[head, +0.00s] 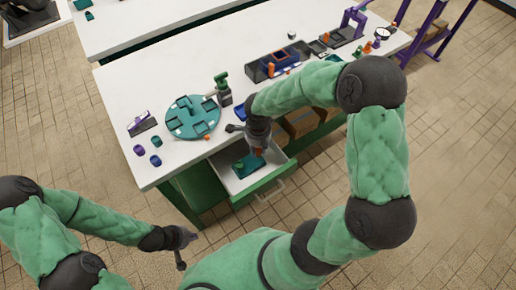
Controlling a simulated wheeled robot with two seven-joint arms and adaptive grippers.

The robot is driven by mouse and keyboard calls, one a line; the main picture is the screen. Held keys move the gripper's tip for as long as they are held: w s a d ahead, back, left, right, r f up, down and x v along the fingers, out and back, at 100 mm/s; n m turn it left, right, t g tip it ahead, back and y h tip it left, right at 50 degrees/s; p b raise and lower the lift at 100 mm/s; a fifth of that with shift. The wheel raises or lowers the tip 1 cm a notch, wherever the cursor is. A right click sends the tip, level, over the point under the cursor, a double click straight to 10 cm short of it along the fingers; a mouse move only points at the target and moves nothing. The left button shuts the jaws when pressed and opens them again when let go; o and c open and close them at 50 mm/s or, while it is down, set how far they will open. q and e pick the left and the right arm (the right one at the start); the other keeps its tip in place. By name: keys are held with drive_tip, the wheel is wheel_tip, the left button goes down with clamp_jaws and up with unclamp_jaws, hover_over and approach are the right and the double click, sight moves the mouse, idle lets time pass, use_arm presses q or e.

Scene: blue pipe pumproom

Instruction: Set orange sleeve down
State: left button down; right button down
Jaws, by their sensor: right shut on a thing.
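The orange sleeve (258,151) is a small orange piece that shows just under my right gripper (258,148), mostly hidden by it. My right gripper is shut on it and points down above the open drawer (232,184). A dark teal tray (243,168) lies in the drawer, directly below or close beside the sleeve; I cannot tell whether they touch. My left gripper (188,250) is open and empty, low over the floor in front of the bench.
The white bench (120,95) carries a round teal plate (180,130) with dark pads, a green and dark upright device (222,88), a dark bin (255,72) and several small purple and teal rings. Boxes (302,122) stand below the top. A purple frame (425,30) stands at right.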

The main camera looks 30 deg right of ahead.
sight(258, 150)
drive_tip(key=shift+s+f, duration=0.2)
drive_tip(key=shift+f, duration=0.1)
drive_tip(key=c, duration=1.3)
unclamp_jaws()
drive_tip(key=shift+s+f, duration=0.1)
drive_tip(key=shift+s, duration=0.1)
drive_tip(key=shift+r+p, duration=0.3)
drive_tip(key=shift+p, duration=0.15)
drive_tip(key=r+p, duration=0.1)
drive_tip(key=r, duration=0.3)
drive_tip(key=r+p, duration=0.2)
drive_tip(key=r, duration=0.2)
drive_tip(key=r+p, duration=0.2)
drive_tip(key=r, duration=0.3)
drive_tip(key=shift+w, duration=0.35)
